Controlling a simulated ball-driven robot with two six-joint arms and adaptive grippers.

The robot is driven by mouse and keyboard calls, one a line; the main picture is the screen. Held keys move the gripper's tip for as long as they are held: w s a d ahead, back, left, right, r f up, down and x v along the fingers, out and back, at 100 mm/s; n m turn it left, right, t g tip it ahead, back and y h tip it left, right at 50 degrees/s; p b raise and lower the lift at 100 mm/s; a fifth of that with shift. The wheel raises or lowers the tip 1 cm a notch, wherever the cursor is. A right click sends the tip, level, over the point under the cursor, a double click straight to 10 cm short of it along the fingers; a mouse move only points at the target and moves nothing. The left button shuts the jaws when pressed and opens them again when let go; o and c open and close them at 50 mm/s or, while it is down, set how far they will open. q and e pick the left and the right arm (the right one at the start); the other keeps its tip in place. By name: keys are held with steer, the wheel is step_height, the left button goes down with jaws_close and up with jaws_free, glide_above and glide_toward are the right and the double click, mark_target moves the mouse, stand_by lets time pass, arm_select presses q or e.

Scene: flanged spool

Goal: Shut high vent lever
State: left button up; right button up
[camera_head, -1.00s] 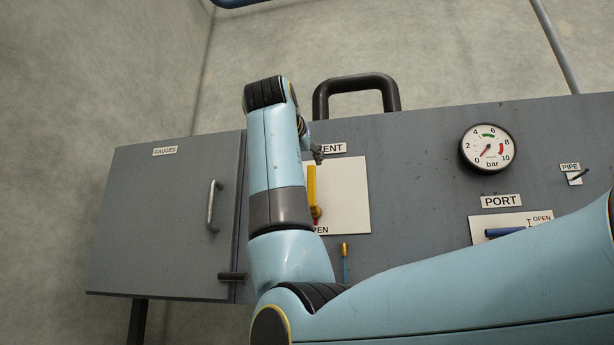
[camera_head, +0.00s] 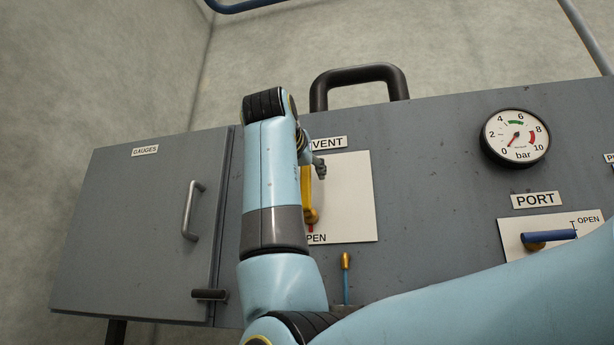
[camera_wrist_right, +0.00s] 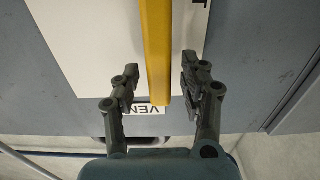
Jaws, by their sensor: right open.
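The yellow vent lever (camera_head: 308,202) stands upright on a white plate (camera_head: 349,198) under the VENT label (camera_head: 328,142) in the head view. Its lower end is near the partly hidden OPEN mark, and my right arm covers part of the plate. My right gripper (camera_head: 319,168) is at the lever's upper end. In the right wrist view the lever (camera_wrist_right: 157,45) runs between the spread fingers of my open right gripper (camera_wrist_right: 158,80), with a gap visible on each side. My left gripper is not in view.
A pressure gauge (camera_head: 515,137) and a blue PORT lever (camera_head: 548,238) are to the right. A small orange-tipped lever (camera_head: 346,263) sits below the vent plate. A GAUGES door (camera_head: 130,220) with a handle is at left. A black handle (camera_head: 358,76) rises above the panel.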

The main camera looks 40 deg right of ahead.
steer(key=shift+s+a+r, duration=0.1)
steer(key=shift+s+a, duration=0.05)
steer(key=shift+a, duration=0.05)
steer(key=shift+c, duration=1.5)
steer(key=shift+d, duration=0.1)
steer(key=shift+c, duration=1.2)
steer(key=shift+d, duration=0.1)
jaws_close()
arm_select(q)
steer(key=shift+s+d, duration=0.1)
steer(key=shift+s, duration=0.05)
arm_select(e)
steer(key=shift+w, duration=0.2)
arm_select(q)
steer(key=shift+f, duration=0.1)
arm_select(e)
steer(key=shift+s+d, duration=0.1)
